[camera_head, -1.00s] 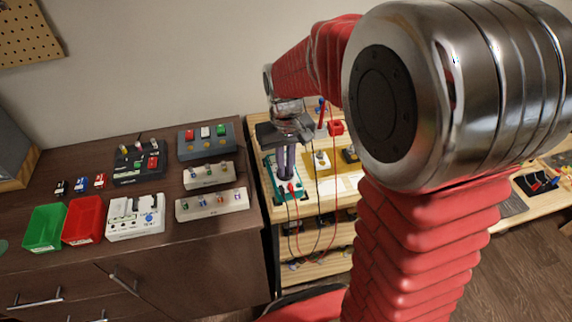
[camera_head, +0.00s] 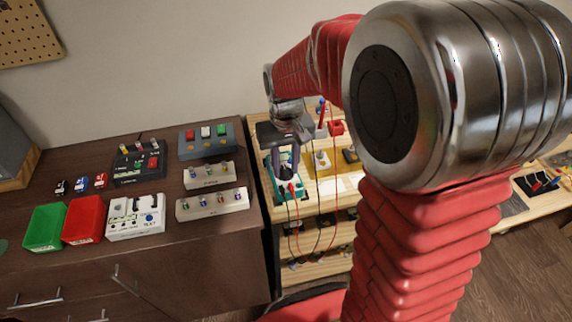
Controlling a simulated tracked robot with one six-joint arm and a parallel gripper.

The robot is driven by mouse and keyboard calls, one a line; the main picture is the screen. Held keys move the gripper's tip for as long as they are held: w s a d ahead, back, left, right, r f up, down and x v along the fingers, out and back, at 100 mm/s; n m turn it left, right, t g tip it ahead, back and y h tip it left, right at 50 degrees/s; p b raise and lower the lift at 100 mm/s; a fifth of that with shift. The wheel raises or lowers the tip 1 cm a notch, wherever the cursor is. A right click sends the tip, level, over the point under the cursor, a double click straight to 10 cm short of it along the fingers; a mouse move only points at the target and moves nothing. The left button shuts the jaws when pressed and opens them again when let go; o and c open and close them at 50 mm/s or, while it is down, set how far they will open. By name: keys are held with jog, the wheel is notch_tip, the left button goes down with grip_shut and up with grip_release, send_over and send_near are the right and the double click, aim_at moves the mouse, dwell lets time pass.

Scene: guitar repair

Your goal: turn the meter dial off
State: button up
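The meter (camera_head: 272,186) is a teal-green device with red and black leads, lying on the wooden bench at the centre of the view. My gripper (camera_head: 286,171) points down over the meter. Its dark fingers are close together at the middle of the meter and cover the spot where a dial could be. The dial itself is hidden, so its setting cannot be read. I cannot tell whether the fingers touch or grip anything.
A yellow device (camera_head: 321,162) and a red block (camera_head: 336,128) stand right of the meter. The dark cabinet (camera_head: 190,260) at left holds a green bin (camera_head: 45,228), a red bin (camera_head: 84,219), a white tester (camera_head: 136,215) and several button panels. My arm blocks the right side.

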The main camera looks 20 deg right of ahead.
aim_at(285, 169)
notch_tip(285, 169, up, 14)
jog(key=shift+f, duration=0.15)
dwell(0.7)
jog(key=s+t, duration=0.5)
jog(key=s, duration=1.2)
jog(key=shift+t, duration=0.3)
